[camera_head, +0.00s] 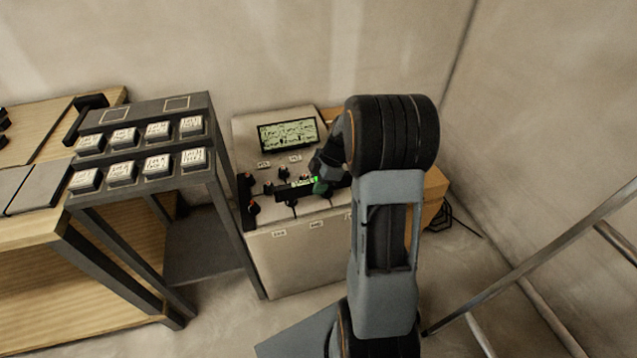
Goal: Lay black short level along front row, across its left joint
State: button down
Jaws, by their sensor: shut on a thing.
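A black short bar with a bright green spot, which looks like the black short level (292,192), is over the front part of a pale tiled surface (270,220). My gripper (321,185) is at the bar's right end and shut on it. My arm hides part of the gripper and the right side of the surface. Dark joint lines show near the front edge, one just below the bar. I cannot tell whether the bar touches the tiles or hangs just above them.
Small dark pieces with red tips (253,208) stand around the bar. A framed green display panel (288,135) lies behind. A dark stand with several white labelled blocks (158,165) and a wooden bench (20,232) are at left. Metal rails (540,262) cross the right.

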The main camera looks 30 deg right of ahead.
aim_at(314, 207)
jog(key=shift+f+b, duration=1.7)
jog(key=shift+f, duration=1.65)
jog(key=shift+f, duration=0.15)
jog(key=c, duration=0.9)
grip_release()
jog(key=p+v, duration=0.3)
jog(key=v, duration=1.1)
jog(key=shift+a, duration=0.15)
